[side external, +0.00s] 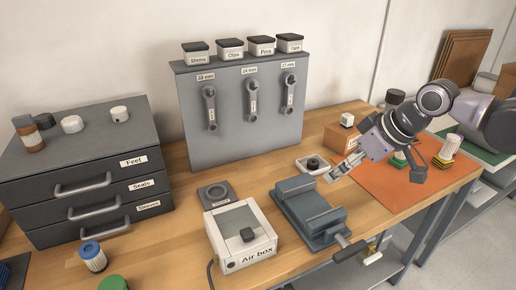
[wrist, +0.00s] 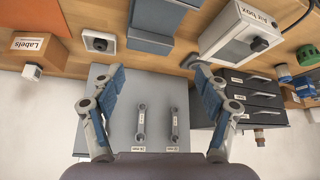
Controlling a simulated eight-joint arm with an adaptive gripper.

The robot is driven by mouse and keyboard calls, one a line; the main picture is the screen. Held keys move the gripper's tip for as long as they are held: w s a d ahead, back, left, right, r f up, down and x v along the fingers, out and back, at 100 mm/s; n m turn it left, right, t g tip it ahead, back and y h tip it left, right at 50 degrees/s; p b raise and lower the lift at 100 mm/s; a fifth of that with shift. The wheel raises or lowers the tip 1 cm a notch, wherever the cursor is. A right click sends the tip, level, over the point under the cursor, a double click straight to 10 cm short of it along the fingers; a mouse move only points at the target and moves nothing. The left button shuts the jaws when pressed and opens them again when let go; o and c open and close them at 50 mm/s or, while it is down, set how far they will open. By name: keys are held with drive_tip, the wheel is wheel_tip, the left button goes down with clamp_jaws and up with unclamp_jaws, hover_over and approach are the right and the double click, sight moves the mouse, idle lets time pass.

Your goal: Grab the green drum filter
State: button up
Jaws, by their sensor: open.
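A green-topped round part (side external: 113,283), cut off by the bottom edge of the side external view, stands at the front left beside a blue-topped filter (side external: 93,258). A green piece also shows in the wrist view (wrist: 308,55), near the right edge, with the blue one (wrist: 283,73). Another part with green on it (side external: 400,158) stands on the orange mat, partly hidden by my arm. I cannot tell for sure which is the drum filter. My gripper (side external: 343,167) is open and empty above the bench, right of the vise; its spread fingers show in the wrist view (wrist: 160,72).
A grey vise (side external: 310,212) and the Air box (side external: 240,236) stand mid-bench. A panel with wrenches (side external: 245,125) rises behind, and a drawer cabinet (side external: 85,175) stands left.

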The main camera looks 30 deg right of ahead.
drive_tip(key=w+a+r+n+g+y, duration=0.1)
drive_tip(key=w+a+n, duration=0.15)
drive_tip(key=a, duration=0.45)
drive_tip(key=w+a+r+n, duration=0.1)
drive_tip(key=w+a, duration=0.3)
drive_tip(key=a, duration=0.3)
drive_tip(key=n+g+y, duration=0.1)
drive_tip(key=n+g, duration=0.2)
drive_tip(key=n, duration=0.4)
approach(112, 286)
drive_tip(key=shift+g, duration=0.3)
drive_tip(key=f, duration=0.1)
drive_tip(key=w+a+f, duration=0.1)
drive_tip(key=f, duration=0.1)
drive_tip(key=shift+w+a+f, duration=0.15)
drive_tip(key=shift+w+f, duration=0.2)
drive_tip(key=shift+s+x, duration=0.15)
drive_tip(key=shift+x, duration=1.4)
drive_tip(key=shift+s+x, duration=0.2)
drive_tip(key=shift+x, duration=1.35)
drive_tip(key=shift+c, duration=0.4)
drive_tip(key=c, duration=1)
